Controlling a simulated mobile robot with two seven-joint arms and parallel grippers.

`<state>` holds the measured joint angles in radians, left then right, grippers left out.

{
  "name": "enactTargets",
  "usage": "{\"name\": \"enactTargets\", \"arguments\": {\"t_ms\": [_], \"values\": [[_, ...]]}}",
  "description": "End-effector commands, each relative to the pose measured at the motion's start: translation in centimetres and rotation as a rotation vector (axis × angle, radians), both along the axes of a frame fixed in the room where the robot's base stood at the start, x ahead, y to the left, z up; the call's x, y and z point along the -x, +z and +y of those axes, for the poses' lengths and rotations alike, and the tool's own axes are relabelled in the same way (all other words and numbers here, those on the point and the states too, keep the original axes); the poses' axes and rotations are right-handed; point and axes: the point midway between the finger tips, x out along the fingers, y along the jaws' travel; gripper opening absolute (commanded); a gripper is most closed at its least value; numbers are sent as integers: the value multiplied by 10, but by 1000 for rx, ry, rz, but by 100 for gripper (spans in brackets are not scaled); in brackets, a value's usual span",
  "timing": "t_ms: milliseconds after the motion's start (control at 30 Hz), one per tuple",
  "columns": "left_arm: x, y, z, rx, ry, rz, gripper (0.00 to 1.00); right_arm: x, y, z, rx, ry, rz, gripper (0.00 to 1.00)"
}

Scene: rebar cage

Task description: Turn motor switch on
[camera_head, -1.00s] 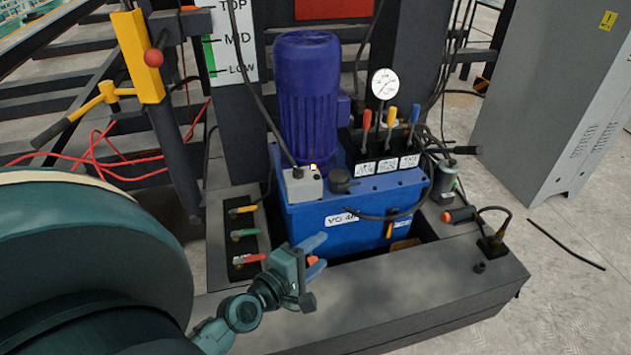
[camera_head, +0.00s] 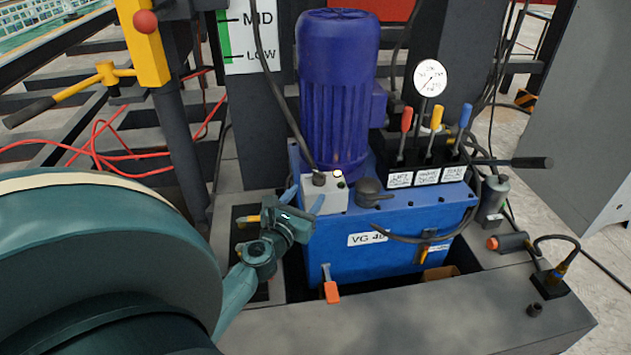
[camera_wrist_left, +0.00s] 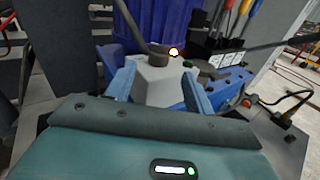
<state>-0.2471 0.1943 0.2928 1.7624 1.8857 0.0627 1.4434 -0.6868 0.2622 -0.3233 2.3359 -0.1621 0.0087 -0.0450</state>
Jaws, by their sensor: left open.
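The motor switch box (camera_head: 328,197) is a small pale grey box on the top front left corner of the blue power unit (camera_head: 345,255). It carries a lit whitish button and a small dark green one beside it. My left gripper (camera_head: 303,200) is open just in front and to the left of the box, with nothing held. In the left wrist view the box (camera_wrist_left: 160,75) shows between and beyond the two blue fingers (camera_wrist_left: 158,88). I cannot tell whether a finger touches it. My right gripper is not in view.
A dark blue motor (camera_head: 338,95) stands behind the box, with a black cable running down to it. Red, yellow and blue levers (camera_head: 435,132) and a gauge (camera_head: 430,78) are to the right. An orange-tipped handle (camera_head: 331,290) hangs at the unit's front.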

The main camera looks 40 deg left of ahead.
Motion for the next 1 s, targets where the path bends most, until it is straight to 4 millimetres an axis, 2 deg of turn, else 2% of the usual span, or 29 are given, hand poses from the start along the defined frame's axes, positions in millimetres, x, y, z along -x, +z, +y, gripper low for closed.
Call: {"name": "enactTargets", "arguments": {"t_ms": [100,300,433,700,1000], "values": [[-24,0,8,-3,1,-1,53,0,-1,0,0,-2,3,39],[-49,-1,15,-1,0,0,53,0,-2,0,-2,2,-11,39],[-55,0,18,-2,0,1,53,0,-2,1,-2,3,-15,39],[-56,-1,18,-2,0,2,53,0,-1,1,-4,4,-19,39],[-56,-1,18,-2,0,2,30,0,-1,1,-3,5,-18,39]]}}
